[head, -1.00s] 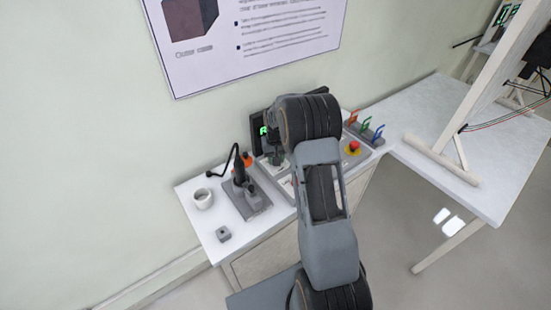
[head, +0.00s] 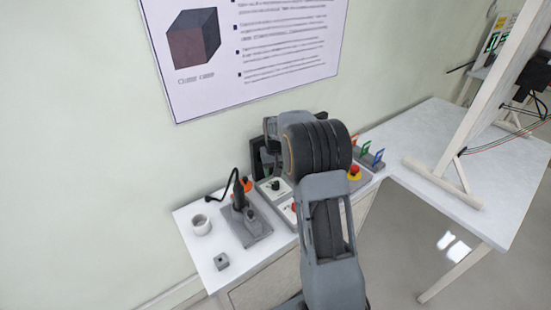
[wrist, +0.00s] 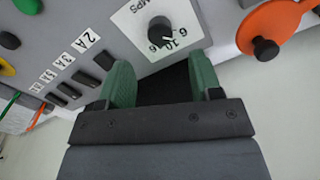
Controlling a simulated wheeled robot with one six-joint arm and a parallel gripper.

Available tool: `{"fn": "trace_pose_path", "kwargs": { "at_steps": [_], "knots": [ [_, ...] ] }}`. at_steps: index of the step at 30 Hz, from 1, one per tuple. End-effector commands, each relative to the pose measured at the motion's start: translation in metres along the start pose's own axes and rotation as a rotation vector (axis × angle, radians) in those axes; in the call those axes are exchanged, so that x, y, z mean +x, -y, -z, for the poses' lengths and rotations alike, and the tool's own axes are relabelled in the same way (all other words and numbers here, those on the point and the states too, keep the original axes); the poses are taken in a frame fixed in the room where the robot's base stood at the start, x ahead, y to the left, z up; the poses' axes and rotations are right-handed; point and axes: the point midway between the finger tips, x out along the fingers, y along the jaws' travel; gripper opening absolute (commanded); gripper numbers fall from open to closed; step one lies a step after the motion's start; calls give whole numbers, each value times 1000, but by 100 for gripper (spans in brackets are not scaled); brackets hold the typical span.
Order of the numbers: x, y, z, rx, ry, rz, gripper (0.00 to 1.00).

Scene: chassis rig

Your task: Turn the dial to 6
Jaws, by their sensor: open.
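The dial (wrist: 161,31) is a round black knob on a white plate marked AMPS, with 6, 10 and 16 printed along one side. A small light mark shows on the knob near the numbers, but I cannot tell which number it points to. In the head view the dial (head: 275,185) sits on the grey panel. My gripper (wrist: 162,76) is open, with its two green fingers apart and nothing between them. The dial lies beyond the fingertips, roughly in line with the gap. In the head view my arm hides most of the gripper.
Fuse-like black parts labelled 2A, 3A and 5A (wrist: 88,55) lie left of the dial in the wrist view. An orange disc with a black knob (wrist: 268,38) is at right.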

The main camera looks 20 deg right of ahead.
Motion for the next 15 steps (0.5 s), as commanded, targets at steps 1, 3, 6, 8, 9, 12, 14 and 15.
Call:
{"fn": "trace_pose_path", "kwargs": {
  "at_steps": [1, 3, 6, 8, 9, 12, 14, 15],
  "knots": [
    [-11, 0, 1, 0, -5, 0, 59],
    [-24, 0, 0, 0, -4, 0, 59],
    [-41, 0, 0, 0, -2, 0, 59],
    [-50, 0, 0, 0, -2, 0, 59],
    [-55, 0, 0, 0, -2, 0, 59],
    [-65, 0, 0, 0, -1, 0, 59],
    [-69, 0, 0, 0, 0, 0, 59],
    [-71, 0, 0, 0, 1, 0, 59]
  ]
}}
